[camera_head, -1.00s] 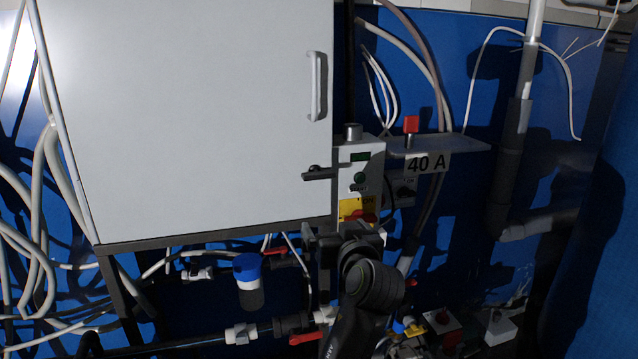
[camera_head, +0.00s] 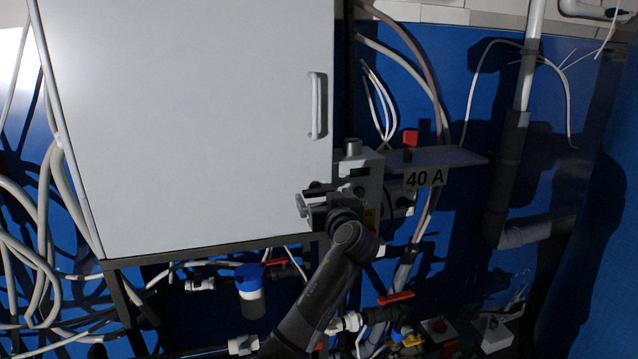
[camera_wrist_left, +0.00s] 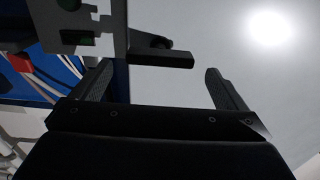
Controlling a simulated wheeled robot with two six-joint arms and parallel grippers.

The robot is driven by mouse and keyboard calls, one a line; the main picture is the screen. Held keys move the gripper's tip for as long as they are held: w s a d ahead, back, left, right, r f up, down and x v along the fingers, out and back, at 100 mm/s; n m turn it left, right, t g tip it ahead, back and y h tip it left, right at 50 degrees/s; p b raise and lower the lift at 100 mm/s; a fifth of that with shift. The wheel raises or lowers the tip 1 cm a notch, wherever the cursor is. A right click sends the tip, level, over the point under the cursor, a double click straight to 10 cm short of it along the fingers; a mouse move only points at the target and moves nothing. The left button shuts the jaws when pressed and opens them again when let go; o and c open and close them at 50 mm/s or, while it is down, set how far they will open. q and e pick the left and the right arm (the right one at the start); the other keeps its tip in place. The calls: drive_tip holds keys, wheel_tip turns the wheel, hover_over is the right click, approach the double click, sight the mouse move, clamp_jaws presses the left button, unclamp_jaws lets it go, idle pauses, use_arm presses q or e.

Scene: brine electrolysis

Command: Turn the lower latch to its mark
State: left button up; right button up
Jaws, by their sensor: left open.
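The lower latch (camera_wrist_left: 161,57) shows as a short dark bar by the edge of the white cabinet door in the left wrist view. It lies roughly crosswise, just beyond the fingertips of my left gripper (camera_wrist_left: 158,72). The gripper is open, with one finger on each side of the bar, and I see no contact. In the head view the left gripper (camera_head: 308,207) is at the lower right corner of the white cabinet (camera_head: 190,120) and largely hides the latch. I cannot make out the latch's mark. My right gripper is not in view.
A grey control box (camera_head: 370,172) stands right of the cabinet, beside a shelf (camera_head: 455,157) with a red-topped knob and a "40 A" label (camera_head: 425,178). A blue-capped bottle (camera_head: 250,290), pipes and red-handled valves (camera_head: 396,298) lie below. Loose cables hang at the left.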

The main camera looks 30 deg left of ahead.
sight(321, 193)
use_arm(q)
drive_tip(key=shift+p+x, duration=0.65)
drive_tip(key=shift+x, duration=1.8)
drive_tip(key=shift+c, duration=0.2)
drive_tip(key=shift+d, duration=0.1)
drive_tip(key=c, duration=0.9)
